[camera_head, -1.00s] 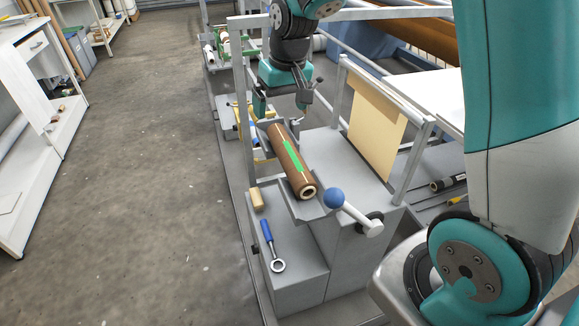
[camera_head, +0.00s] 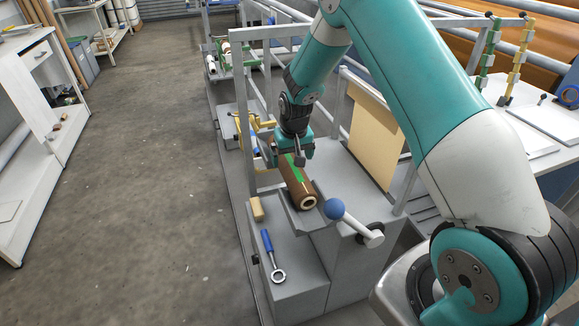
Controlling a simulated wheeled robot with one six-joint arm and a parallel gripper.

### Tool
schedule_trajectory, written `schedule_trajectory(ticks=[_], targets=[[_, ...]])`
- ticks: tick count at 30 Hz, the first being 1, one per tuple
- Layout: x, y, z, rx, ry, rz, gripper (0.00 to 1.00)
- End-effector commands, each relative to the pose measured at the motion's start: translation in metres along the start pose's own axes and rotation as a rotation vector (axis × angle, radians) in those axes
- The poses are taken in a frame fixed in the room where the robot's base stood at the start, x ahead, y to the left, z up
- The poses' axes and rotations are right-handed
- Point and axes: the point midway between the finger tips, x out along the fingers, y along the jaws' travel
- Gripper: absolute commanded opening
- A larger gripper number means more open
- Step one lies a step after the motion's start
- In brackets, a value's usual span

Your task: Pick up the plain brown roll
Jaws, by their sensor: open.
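A brown roll (camera_head: 301,192) with a green strip along its top lies in a grey cradle (camera_head: 307,222) on the grey machine block. Its near end shows a pale ring around a dark core. My gripper (camera_head: 292,157) is open, pointing down at the far half of the roll, with its fingers towards either side of it. The gripper hides the roll's far end. I cannot tell whether the fingers touch the roll. I see no other brown roll clearly on this block.
A tan block (camera_head: 257,208) and a blue-handled ring wrench (camera_head: 268,243) lie on the left ledge. A tan sheet (camera_head: 374,140) hangs at the right. The floor aisle (camera_head: 160,180) is clear.

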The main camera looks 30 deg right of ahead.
Motion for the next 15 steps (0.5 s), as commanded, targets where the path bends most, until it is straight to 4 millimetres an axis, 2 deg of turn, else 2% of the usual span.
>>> schedule_trajectory(ticks=[9,15], targets=[[0.040,-0.002,-0.004,0.000,-0.004,0.000,0.96],[0.051,-0.002,-0.005,0.000,0.000,0.000,0.96]])
